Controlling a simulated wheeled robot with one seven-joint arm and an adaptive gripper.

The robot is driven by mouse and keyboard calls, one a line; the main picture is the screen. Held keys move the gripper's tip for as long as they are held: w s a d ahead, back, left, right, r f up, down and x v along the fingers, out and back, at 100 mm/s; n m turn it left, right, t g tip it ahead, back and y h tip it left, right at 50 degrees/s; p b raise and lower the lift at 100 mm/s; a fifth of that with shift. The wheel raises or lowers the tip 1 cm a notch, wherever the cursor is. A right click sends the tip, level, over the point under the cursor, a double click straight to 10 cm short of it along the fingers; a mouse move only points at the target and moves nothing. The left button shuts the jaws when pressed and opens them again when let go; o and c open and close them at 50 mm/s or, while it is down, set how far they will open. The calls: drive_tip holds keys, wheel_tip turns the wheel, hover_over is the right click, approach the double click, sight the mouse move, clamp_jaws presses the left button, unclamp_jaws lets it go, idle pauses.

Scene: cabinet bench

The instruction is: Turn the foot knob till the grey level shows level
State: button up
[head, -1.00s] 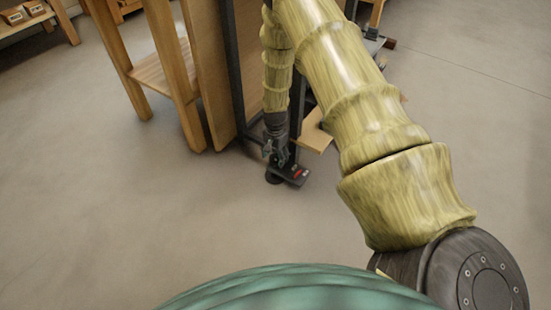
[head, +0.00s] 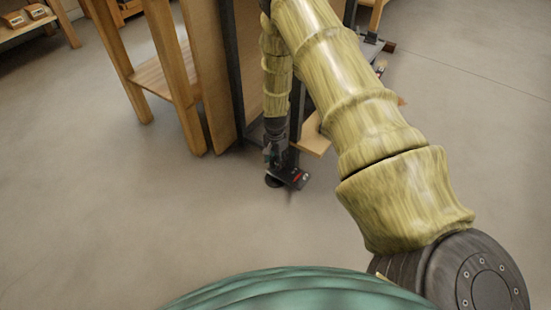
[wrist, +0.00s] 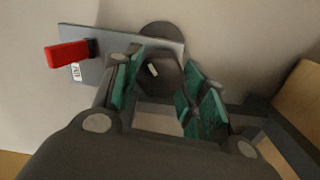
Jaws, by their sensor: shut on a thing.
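The foot knob (wrist: 160,78) is dark and many-sided, with a white mark on its face. It sits between the green pads of my gripper (wrist: 163,88), which is shut on it. In the head view my gripper (head: 272,158) points down at the foot of the bench, near the floor. A grey plate (wrist: 86,72) with a red block (wrist: 68,55) and a small label lies beside the knob. It also shows in the head view (head: 298,181), small and partly hidden by my gripper. I cannot make out the grey level or its reading.
A dark bench leg (head: 295,150) and a wooden board (head: 313,137) stand close to my gripper on the right. A wooden stand (head: 160,75) is at the left. A round dark foot (head: 273,182) rests on the floor. The floor in front is clear.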

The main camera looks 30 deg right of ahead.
sight(275, 160)
drive_tip(key=m+p, duration=0.1)
drive_tip(key=p, duration=0.1)
drive_tip(key=m+p, duration=0.1)
drive_tip(key=p, duration=0.1)
drive_tip(key=shift+r+m, duration=0.35)
drive_tip(key=shift+m, duration=0.05)
drive_tip(key=m+p, duration=0.2)
drive_tip(key=p, duration=0.1)
drive_tip(key=shift+m, duration=0.4)
drive_tip(key=m+p, duration=0.2)
drive_tip(key=m, duration=0.1)
drive_tip(key=shift+f, duration=0.2)
drive_tip(key=shift+w+m+p, duration=0.1)
drive_tip(key=shift+m+p, duration=0.7)
drive_tip(key=shift+m, duration=0.9)
drive_tip(key=shift+f, duration=0.1)
drive_tip(key=o, duration=1)
drive_tip(key=shift+o, duration=0.2)
wheel_tip(275, 160, up, 12)
